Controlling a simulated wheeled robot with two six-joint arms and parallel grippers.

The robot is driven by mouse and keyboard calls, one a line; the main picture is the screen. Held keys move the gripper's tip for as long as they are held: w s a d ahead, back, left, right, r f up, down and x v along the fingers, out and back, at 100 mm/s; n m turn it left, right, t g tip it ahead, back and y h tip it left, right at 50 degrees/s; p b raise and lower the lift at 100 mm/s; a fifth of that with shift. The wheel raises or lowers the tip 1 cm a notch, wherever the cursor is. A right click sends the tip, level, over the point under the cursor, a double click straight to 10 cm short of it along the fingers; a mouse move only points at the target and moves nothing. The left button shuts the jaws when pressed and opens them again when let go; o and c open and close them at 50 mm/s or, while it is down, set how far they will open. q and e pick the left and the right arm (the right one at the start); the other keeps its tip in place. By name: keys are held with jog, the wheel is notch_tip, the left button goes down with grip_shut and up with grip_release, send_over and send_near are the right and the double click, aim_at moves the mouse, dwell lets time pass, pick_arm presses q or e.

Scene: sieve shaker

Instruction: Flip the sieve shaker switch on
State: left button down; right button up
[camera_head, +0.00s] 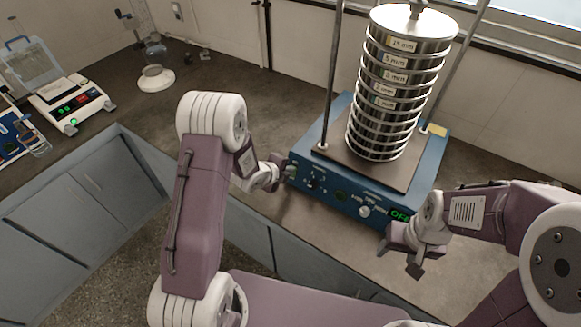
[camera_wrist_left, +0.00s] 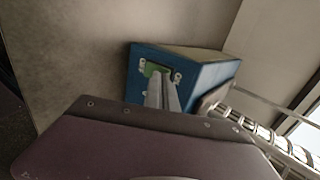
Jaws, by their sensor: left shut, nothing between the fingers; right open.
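The blue sieve shaker (camera_head: 325,189) stands on the bench, with a stack of round metal sieves (camera_head: 388,95) on its plate. Its green display (camera_head: 400,216) reads OFF. In the left wrist view, a greenish switch plate (camera_wrist_left: 151,70) sits on the end face of the blue housing (camera_wrist_left: 205,75). My left gripper (camera_head: 281,168) is shut and empty, its tips at the shaker's left end. In the wrist view the closed fingers (camera_wrist_left: 161,92) overlap the switch plate and hide part of it; contact cannot be told. My right gripper (camera_head: 400,258) is open and empty, near the shaker's front right corner.
Knobs (camera_head: 364,211) line the shaker's front panel, and upright rods (camera_head: 331,80) flank the sieves. A balance (camera_head: 72,104) and a glass stand (camera_head: 156,78) are at the left back. The bench between them and the shaker is clear.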

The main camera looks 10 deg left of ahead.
pick_arm(q)
jog(key=shift+r+p, duration=0.45)
jog(key=shift+r, duration=0.45)
jog(key=shift+s+a, duration=0.1)
jog(key=shift+s, duration=0.05)
